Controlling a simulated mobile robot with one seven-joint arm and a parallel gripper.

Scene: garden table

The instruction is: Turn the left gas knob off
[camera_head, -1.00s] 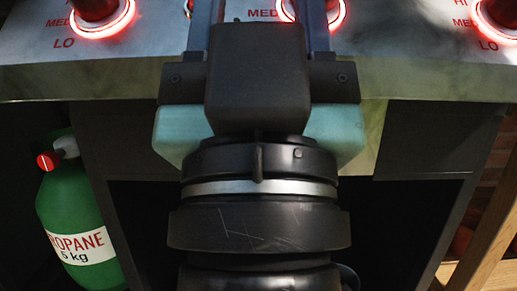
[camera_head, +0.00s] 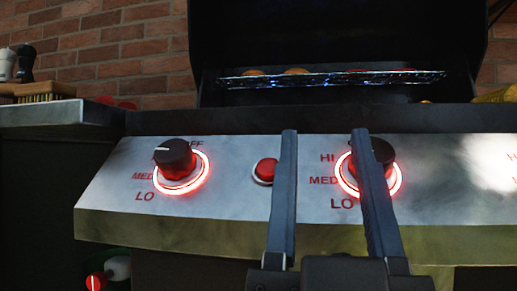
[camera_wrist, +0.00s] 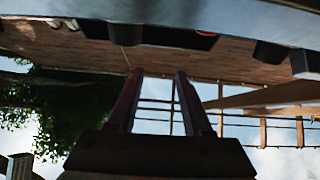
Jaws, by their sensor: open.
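The left gas knob (camera_head: 175,158) is dark with a red base and a glowing red ring, left on the metal control panel (camera_head: 112,180) in the head view. Its white mark points to the upper left, away from the partly hidden OFF label. My gripper (camera_head: 324,132) is open and empty, right of this knob. Its left finger stands between a red button and a second glowing knob (camera_head: 384,152); its right finger covers part of that second knob. The open fingers also show in the wrist view (camera_wrist: 159,73), where I cannot identify the left knob.
The red button (camera_head: 265,170) lies between the knobs. Above the panel, the open grill holds food on a grate (camera_head: 330,80). A side shelf (camera_head: 50,114) with a brush (camera_head: 40,91) is at left. A green gas bottle top (camera_head: 118,267) shows below.

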